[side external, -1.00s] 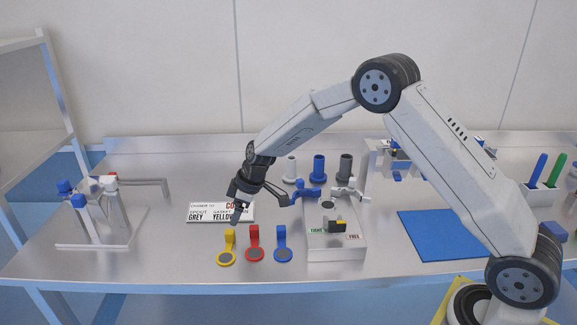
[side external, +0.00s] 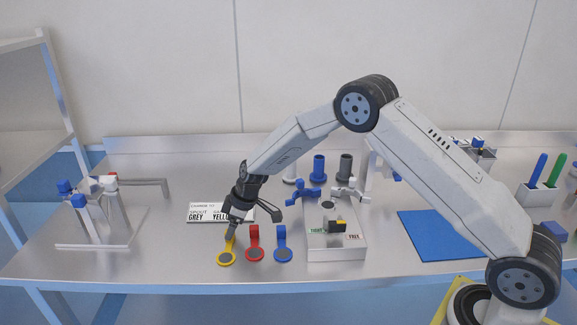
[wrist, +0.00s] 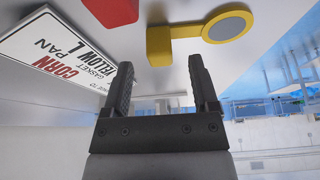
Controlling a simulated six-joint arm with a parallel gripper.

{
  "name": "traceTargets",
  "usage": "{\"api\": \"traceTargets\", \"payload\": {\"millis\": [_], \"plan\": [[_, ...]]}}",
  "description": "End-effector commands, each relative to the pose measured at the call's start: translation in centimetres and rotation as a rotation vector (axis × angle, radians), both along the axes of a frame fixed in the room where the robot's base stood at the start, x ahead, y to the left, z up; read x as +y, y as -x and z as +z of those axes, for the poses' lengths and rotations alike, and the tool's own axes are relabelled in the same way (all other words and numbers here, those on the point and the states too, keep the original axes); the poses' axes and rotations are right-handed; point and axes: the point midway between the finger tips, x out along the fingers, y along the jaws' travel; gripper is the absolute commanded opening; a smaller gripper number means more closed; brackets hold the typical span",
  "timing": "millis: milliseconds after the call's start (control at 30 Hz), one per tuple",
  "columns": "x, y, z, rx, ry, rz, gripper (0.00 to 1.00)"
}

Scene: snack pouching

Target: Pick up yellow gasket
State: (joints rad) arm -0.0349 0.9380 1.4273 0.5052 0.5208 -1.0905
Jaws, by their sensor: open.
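The yellow gasket (side external: 227,261) lies flat at the left end of a row near the table's front edge. It has a ring with a grey centre and an upright tab. My gripper (side external: 231,230) is just above the tab and partly hides it. In the wrist view the gripper (wrist: 160,66) is open and empty, its two fingers apart. There the gasket's yellow tab (wrist: 158,46) shows beyond the fingertips, roughly in line with the gap. The ring (wrist: 228,26) shows to the right of the tab.
A red gasket (side external: 254,255) and a blue gasket (side external: 283,254) lie to the right. A lettered sign (side external: 205,214) lies behind. A grey box (side external: 337,248) with fittings stands right of the row, with a blue mat (side external: 430,238) beyond it.

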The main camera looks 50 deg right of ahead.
Motion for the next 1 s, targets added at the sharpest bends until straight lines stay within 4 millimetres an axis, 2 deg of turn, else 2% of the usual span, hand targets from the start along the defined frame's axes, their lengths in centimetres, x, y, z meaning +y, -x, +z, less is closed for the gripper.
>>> {"api": "traceTargets", "payload": {"millis": [100, 300, 833, 867, 1000], "plan": [[0.4, -0.3, -1.3, 0.001, 0.0, 0.0, 0.76], [0.6, -0.7, -2.3, -0.001, 0.001, -0.002, 0.76], [0.6, -0.7, -2.4, -0.001, 0.001, -0.002, 0.76], [0.6, -0.7, -2.4, -0.002, 0.002, -0.002, 0.7], [0.6, -0.7, -2.4, -0.001, 0.001, -0.002, 0.26]]}}
